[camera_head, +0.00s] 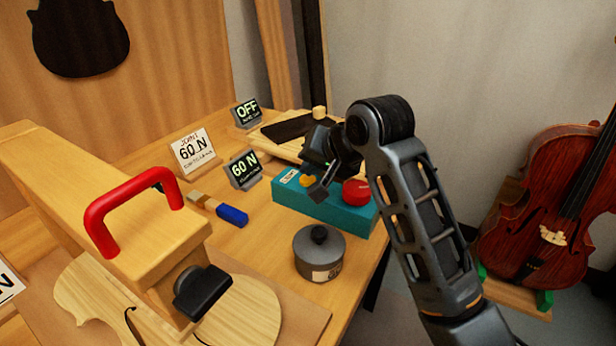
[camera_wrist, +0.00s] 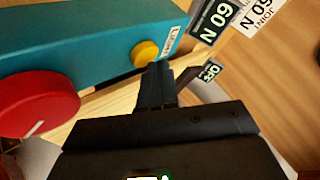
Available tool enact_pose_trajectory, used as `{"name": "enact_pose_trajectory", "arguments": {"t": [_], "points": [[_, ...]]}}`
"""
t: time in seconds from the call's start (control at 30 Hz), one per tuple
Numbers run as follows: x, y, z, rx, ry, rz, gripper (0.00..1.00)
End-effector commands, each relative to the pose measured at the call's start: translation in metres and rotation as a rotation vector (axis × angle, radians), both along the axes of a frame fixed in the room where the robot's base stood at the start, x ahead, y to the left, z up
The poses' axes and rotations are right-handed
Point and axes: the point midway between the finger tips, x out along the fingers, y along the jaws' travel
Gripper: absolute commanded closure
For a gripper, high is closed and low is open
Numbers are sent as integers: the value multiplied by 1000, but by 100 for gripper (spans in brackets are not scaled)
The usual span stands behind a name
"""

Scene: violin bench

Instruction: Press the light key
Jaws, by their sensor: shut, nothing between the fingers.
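The light key is a round yellow button (camera_wrist: 145,53) on the face of a teal box, next to a white label reading "LIGHT" (camera_wrist: 170,42). In the head view the yellow button (camera_head: 306,181) shows at the left part of the teal box (camera_head: 338,214). My gripper (camera_head: 319,194) is shut and empty, its tips just beside the button in the picture. In the wrist view the fingertips (camera_wrist: 158,68) lie just below the yellow button. I cannot tell whether they touch it.
Small displays read "OFF" (camera_head: 247,112) and "60 N" (camera_head: 243,168). A lidded grey pot (camera_head: 318,262) and a blue-ended brush (camera_head: 231,215) stand nearby. A violin (camera_head: 545,215) is at the right.

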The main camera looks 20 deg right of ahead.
Motion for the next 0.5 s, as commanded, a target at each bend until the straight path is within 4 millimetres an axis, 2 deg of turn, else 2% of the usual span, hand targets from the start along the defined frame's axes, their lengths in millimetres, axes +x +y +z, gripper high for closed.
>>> {"name": "enact_pose_trajectory", "arguments": {"t": [0.5], "points": [[0, 0, -7, 0, 1, 0, 100]]}}
